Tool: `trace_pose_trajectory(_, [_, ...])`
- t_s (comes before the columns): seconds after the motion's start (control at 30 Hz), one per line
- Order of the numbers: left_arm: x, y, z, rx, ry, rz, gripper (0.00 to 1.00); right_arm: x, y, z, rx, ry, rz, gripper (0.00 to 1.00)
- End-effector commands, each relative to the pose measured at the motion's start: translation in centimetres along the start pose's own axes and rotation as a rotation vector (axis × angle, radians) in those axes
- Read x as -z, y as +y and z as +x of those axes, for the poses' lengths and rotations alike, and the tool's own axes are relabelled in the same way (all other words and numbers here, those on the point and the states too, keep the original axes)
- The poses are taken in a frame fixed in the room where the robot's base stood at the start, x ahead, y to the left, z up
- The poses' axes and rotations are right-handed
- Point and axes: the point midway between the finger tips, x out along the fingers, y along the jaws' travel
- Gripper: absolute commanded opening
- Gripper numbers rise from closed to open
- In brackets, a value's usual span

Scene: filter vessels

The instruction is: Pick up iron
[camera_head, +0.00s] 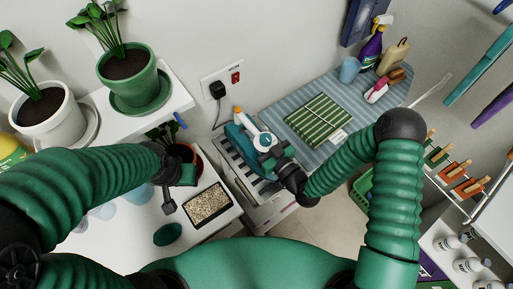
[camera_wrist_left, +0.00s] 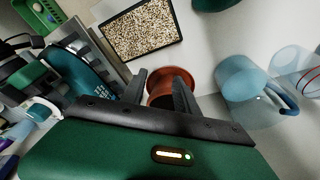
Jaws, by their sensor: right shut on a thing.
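The iron (camera_head: 241,143), teal and white with an orange tip, is at the left end of the striped ironing surface, by the wall outlet. Its teal part also shows at the left of the left wrist view (camera_wrist_left: 80,72). My right gripper (camera_head: 272,160) is shut on the iron at its near right side; the gripper hides part of the grip. I cannot tell whether the iron is lifted. My left gripper (camera_head: 179,190) is open and empty, above the white table, left of the iron. Its two fingers are spread in the left wrist view (camera_wrist_left: 162,88).
A seed-filled tray (camera_head: 207,205), a terracotta pot (camera_head: 184,153) and a blue mug (camera_wrist_left: 240,78) are near my left gripper. A folded green striped cloth (camera_head: 318,121) lies on the blue striped ironing surface (camera_head: 345,150). Bottles (camera_head: 371,48) stand at its far end.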

Motion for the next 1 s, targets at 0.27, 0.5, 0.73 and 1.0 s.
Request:
trace_pose_trajectory(0.27, [0.0,0.0,-0.1,0.0,0.0,0.0,0.36,0.5,0.0,0.1,-0.001,0.013,-0.002,0.0])
trace_pose_trajectory(0.5, [0.0,0.0,0.1,0.0,0.0,0.0,0.36,1.6,0.0,0.1,0.001,0.013,-0.003,0.0])
trace_pose_trajectory(0.73, [-0.1,0.0,0.3,0.0,0.0,0.0,0.36,3.1,0.0,0.1,0.0,0.013,-0.004,0.0])
trace_pose_trajectory(1.0, [-0.2,0.0,0.7,0.0,0.0,0.0,0.36,3.9,0.0,-1.0,0.001,0.009,-0.003,0.0])
